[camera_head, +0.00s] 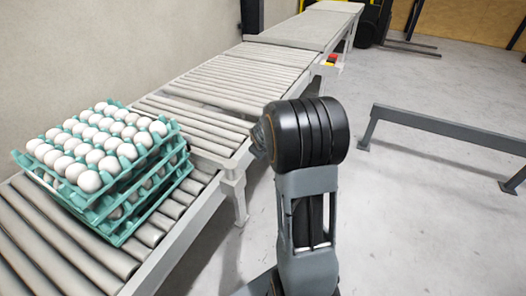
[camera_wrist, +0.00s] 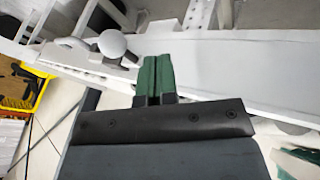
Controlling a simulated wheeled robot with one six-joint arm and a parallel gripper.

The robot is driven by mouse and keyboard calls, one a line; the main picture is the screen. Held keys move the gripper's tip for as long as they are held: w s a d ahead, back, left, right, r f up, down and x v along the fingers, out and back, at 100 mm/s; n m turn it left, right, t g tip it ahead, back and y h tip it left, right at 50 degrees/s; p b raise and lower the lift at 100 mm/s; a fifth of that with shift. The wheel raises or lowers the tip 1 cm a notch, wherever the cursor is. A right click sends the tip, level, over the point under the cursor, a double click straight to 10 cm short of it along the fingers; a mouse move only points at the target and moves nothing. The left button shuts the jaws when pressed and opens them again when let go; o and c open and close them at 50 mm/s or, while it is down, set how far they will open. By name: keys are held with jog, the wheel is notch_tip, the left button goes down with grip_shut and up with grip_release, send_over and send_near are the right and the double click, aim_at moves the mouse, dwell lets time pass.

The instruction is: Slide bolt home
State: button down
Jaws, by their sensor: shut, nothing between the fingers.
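In the wrist view, my gripper (camera_wrist: 156,76) has its two green fingers pressed together with nothing between them. A pale round knob (camera_wrist: 112,43), apparently the bolt's handle, shows just left of the fingertips. It sits by a light grey metal rail (camera_wrist: 235,65) with small fittings around it. The fingers are apart from the knob in the picture; the depth between them is hard to judge. The bolt's bar and its socket cannot be made out clearly. In the head view my arm stands beside the conveyor, and the gripper and bolt are hidden.
Stacked teal egg trays (camera_head: 122,232) with white eggs stand on the roller conveyor (camera_head: 190,135) at left. A low grey barrier (camera_head: 440,127) stands at right on open floor. A yellow bin (camera_wrist: 38,92) shows at the wrist view's left edge.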

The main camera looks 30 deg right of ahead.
jog(key=p+v, duration=0.2)
jog(key=v, duration=0.7)
jog(key=shift+s+r, duration=0.3)
jog(key=shift+r, duration=0.05)
jog(key=s+a+r+m+g+y+p, duration=0.2)
jog(key=s+a+r+m+y+p, duration=0.1)
jog(key=s+a+r+p, duration=0.9)
jog(key=s+a+r, duration=0.3)
jog(key=a, duration=0.2)
jog(key=shift+s+r, duration=0.2)
jog(key=shift+s, duration=0.2)
